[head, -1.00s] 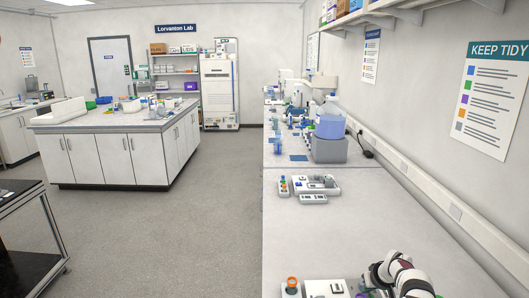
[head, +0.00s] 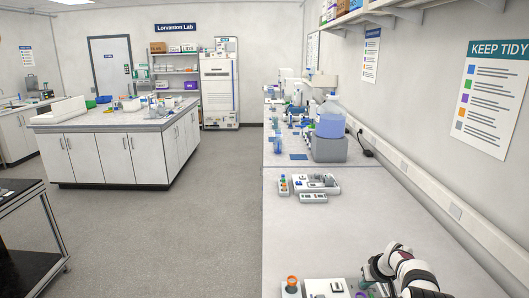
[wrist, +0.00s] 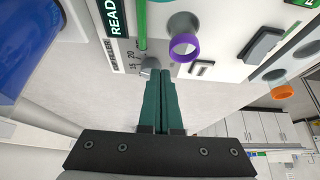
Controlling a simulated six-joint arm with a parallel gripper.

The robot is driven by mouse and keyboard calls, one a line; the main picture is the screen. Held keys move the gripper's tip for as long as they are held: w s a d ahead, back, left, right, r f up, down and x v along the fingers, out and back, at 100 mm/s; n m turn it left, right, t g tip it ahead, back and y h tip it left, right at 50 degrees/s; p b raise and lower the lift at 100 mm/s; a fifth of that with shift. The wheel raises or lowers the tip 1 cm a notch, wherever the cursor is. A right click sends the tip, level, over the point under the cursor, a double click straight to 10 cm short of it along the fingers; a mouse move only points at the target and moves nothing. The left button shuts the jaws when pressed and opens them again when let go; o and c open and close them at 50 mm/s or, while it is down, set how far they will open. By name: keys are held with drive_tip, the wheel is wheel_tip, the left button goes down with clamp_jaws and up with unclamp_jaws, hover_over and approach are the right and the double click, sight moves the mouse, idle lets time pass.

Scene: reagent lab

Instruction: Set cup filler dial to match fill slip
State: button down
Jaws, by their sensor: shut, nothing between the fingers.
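The cup filler panel (wrist: 205,50) is white and fills the upper part of the wrist view, tilted. A small grey dial (wrist: 151,65) sits on it beside a printed scale where 15 and 20 can be read. My gripper (wrist: 163,73) has its green fingers shut together, with the tips close beside the dial. I cannot tell whether they touch it, and they partly cover its surroundings. In the head view my gripper (head: 371,271) is low at the right, over the device (head: 322,288). I cannot pick out the fill slip.
A purple ring (wrist: 184,47) on a grey stub and an orange ring (wrist: 283,91) stand right of the dial. A green READY label (wrist: 115,16) and a large blue object (wrist: 25,40) are at the left.

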drive_tip(key=shift+d+r, duration=1.3)
drive_tip(key=shift+r, duration=0.8)
wheel_tip(320, 180, down, 7)
drive_tip(key=shift+w+a, duration=0.1)
drive_tip(key=shift+w, duration=0.25)
